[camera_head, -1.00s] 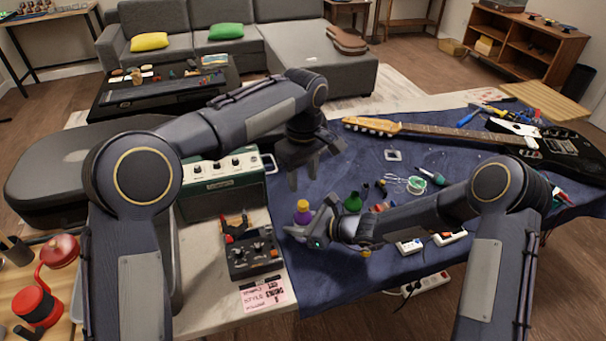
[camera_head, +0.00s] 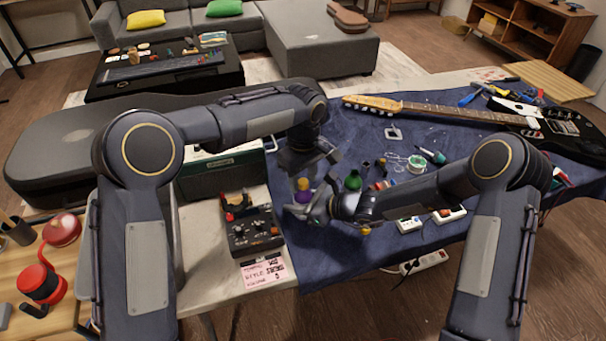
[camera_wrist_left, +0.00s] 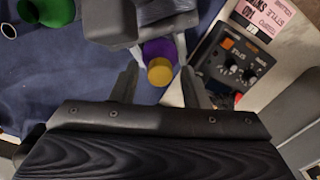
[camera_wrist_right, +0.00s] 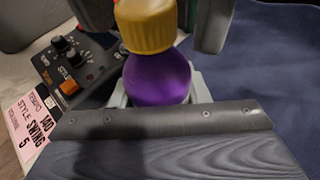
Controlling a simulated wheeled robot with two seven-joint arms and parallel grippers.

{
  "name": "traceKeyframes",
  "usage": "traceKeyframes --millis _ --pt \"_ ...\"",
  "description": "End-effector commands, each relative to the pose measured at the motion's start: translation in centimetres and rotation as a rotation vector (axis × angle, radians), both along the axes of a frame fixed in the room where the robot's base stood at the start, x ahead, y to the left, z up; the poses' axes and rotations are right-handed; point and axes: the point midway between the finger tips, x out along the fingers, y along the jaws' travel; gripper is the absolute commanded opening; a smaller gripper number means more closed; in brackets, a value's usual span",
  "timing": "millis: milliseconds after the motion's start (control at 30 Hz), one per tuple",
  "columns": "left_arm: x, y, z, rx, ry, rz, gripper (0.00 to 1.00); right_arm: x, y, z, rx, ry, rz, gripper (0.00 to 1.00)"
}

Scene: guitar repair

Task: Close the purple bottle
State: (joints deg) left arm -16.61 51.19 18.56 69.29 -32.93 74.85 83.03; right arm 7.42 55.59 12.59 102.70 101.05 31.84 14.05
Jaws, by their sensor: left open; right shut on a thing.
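The yellow cap (camera_wrist_right: 146,24) shows above the body there. My left gripper (camera_head: 305,168) is open above the bottle and points down. In the left wrist view the yellow cap (camera_wrist_left: 160,71) lies between its spread fingers, not gripped. I cannot tell how tightly the cap sits.
A green bottle (camera_head: 352,181) stands close to the right of the purple one. An effects pedal (camera_head: 252,236) and a pink note (camera_head: 264,272) lie to the left. A green amplifier (camera_head: 222,175) stands behind the pedal. A guitar (camera_head: 470,114) lies at the back right.

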Motion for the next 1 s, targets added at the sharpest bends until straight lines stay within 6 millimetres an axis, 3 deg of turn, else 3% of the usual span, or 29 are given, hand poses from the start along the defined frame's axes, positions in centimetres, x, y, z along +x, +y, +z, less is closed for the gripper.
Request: traceKeyframes --millis 67,333,567,667,1000 --pt "0.00 0.00 0.01 0.000 0.000 0.000 0.38 0.01 0.01 0.03 0.001 0.000 0.000 0.00" --pt "0.01 0.00 0.03 0.000 0.000 0.000 0.02 0.01 0.01 0.03 0.001 0.000 0.000 0.00" --pt "0.01 0.00 0.04 0.001 -0.001 -0.071 0.00 0.01 0.01 0.03 0.001 0.000 0.000 0.00" --pt "0.02 0.01 0.04 0.000 -0.001 -0.245 0.00 0.01 0.01 0.03 0.001 0.000 0.000 0.00" --pt "0.04 0.03 -0.03 0.000 -0.001 -1.100 0.00 -0.01 0.01 0.02 0.001 0.000 0.000 0.00"
